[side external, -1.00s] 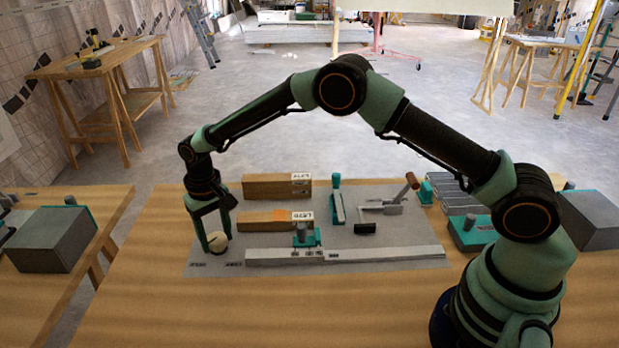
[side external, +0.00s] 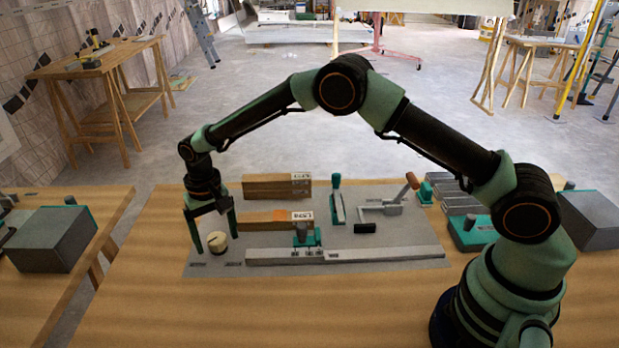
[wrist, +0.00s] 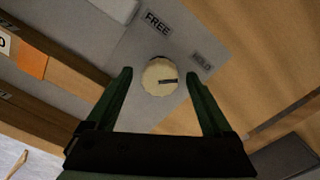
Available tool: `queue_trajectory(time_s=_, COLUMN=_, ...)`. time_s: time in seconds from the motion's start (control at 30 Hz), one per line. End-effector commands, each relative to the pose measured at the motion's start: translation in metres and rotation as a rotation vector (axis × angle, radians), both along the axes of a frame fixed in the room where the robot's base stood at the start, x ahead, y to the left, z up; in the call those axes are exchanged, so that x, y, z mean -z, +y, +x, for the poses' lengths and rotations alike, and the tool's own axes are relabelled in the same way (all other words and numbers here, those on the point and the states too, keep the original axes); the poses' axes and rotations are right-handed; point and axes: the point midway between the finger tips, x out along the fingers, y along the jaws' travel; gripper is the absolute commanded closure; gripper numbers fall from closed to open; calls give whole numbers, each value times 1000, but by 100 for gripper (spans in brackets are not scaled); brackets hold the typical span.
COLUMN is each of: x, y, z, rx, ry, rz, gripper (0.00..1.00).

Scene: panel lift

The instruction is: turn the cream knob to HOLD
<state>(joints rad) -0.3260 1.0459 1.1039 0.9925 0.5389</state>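The round cream knob (side external: 217,242) stands at the left end of the grey panel (side external: 400,257). In the wrist view the knob (wrist: 156,68) has a dark pointer line running from near its middle to its right edge. That line points roughly towards the HOLD label (wrist: 202,62), slightly below it in the picture, and well away from the FREE label (wrist: 157,22). My gripper (side external: 217,244) is open, with one finger on either side of the knob. In the wrist view my gripper (wrist: 159,73) shows a gap between each finger and the knob.
Wooden blocks (side external: 277,186) lie on the panel beyond the knob. A long pale bar (side external: 345,254) and a teal clamp (side external: 306,237) are to its right. The tabletop left of the panel is clear.

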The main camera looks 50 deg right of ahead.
Motion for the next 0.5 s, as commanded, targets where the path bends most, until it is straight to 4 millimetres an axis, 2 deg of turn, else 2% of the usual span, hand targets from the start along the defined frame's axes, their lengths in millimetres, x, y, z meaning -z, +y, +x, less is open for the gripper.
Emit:
queue_trajectory(time_s=0.27, x=-2, y=0, z=0, rx=-1, ry=-1, rz=1, gripper=15)
queue_trajectory(time_s=0.37, x=-10, y=0, z=1, rx=-1, ry=-3, rz=1, gripper=15)
queue_trajectory(time_s=0.5, x=-34, y=0, z=1, rx=-1, ry=-4, rz=1, gripper=15)
